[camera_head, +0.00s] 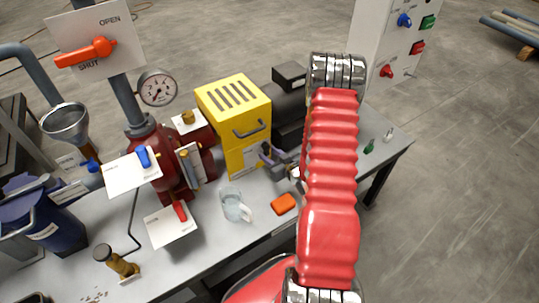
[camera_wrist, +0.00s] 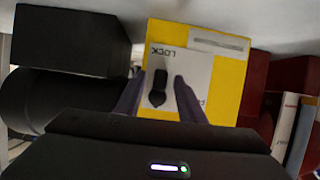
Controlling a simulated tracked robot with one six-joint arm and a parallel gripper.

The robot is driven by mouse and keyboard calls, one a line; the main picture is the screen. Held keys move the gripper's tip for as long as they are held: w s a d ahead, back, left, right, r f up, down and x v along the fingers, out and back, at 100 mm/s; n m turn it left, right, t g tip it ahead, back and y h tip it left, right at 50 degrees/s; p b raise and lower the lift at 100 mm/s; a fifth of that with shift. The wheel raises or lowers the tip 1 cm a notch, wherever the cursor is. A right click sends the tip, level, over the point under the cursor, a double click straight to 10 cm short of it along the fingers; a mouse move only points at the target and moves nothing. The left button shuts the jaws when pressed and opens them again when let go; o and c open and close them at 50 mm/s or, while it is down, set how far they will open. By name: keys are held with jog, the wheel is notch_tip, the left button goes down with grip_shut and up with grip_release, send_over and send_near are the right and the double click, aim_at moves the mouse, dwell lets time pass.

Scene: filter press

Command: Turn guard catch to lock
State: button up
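The yellow guard (camera_head: 218,103) stands on the bench, with a slotted top and a grey handle on its front. In the wrist view, the guard (camera_wrist: 232,75) appears upside down and carries a white plate (camera_wrist: 195,62) marked LOCK. The black guard catch (camera_wrist: 158,86) is on that plate, its long axis roughly upright in the picture. My gripper (camera_wrist: 158,92) is open, with one dark finger on each side of the catch and gaps showing between. In the head view, my gripper (camera_head: 272,154) is at the guard's right side; the catch is hidden there.
A dark motor (camera_head: 289,103) sits close behind the gripper. A clear jug (camera_head: 233,205) and an orange block (camera_head: 284,204) stand on the bench in front. Red pump parts and valve plates are to the left. The bench's right end (camera_head: 385,150) is mostly clear.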

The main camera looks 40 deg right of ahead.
jog(key=d+v, duration=0.1)
jog(key=v, duration=1.2)
jog(key=shift+a, duration=0.45)
jog(key=shift+f, duration=0.1)
jog(key=w+a+r+n+g+h, duration=0.1)
jog(key=w+a+r+g, duration=0.15)
jog(key=r, duration=0.75)
jog(key=w+a+r+g+h, duration=0.2)
jog(key=a+r+g, duration=0.15)
jog(key=r, duration=0.55)
jog(key=s+a+r+g+y, duration=0.1)
jog(key=s+a+r+y, duration=0.1)
jog(key=s+a+r, duration=0.4)
jog(key=s+a+r+y, duration=0.2)
jog(key=s+a+r, duration=0.5)
jog(key=s+a, duration=0.4)
jog(key=a, duration=0.4)
jog(key=shift+a+g, duration=0.15)
jog(key=shift+g, duration=0.25)
